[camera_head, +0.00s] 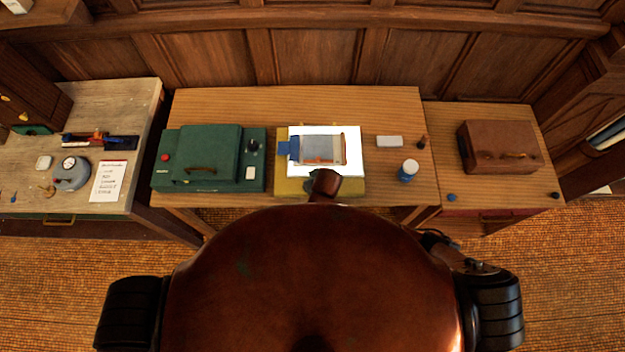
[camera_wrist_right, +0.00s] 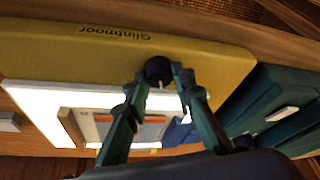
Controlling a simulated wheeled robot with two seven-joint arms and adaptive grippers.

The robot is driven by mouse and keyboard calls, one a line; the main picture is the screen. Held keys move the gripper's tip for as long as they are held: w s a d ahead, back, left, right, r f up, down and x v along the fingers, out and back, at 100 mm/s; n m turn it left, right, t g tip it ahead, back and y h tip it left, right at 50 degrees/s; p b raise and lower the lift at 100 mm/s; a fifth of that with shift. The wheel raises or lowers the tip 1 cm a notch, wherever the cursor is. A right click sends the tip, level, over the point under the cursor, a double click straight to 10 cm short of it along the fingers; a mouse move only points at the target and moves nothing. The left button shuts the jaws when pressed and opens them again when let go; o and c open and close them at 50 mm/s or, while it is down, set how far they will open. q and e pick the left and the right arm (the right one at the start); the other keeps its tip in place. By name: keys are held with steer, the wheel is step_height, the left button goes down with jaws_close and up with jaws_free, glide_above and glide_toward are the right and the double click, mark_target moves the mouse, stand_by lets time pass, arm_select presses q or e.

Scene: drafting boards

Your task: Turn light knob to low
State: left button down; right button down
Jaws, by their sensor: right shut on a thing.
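A yellow light box (camera_head: 290,187) with a bright white panel (camera_head: 352,165) sits on the middle table. In the right wrist view, the yellow box (camera_wrist_right: 60,50) bears the name "Glintmoor", upside down. A round black knob (camera_wrist_right: 157,68) with a small pale mark is on its yellow face. My right gripper (camera_wrist_right: 162,78) is shut on this knob, with one finger on each side. In the head view, the knob is hidden behind my own body and arm. The left gripper is in neither view.
A framed sheet (camera_head: 322,149) with blue tape lies on the white panel. A green case (camera_head: 208,150) stands close on the left. A white block (camera_head: 389,141) and a blue-and-white bottle (camera_head: 408,170) stand to the right. A brown case (camera_head: 497,148) sits farther right.

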steer(key=shift+a+m+h+p, duration=0.2)
steer(key=shift+m+h+p, duration=0.5)
steer(key=shift+m+p, duration=0.85)
steer(key=shift+m, duration=0.35)
steer(key=c, duration=1.7)
jaws_free()
steer(key=shift+o, duration=0.2)
steer(key=shift+r+t, duration=0.1)
steer(key=shift+t, duration=0.2)
steer(key=v, duration=1.2)
steer(key=shift+d, duration=0.1)
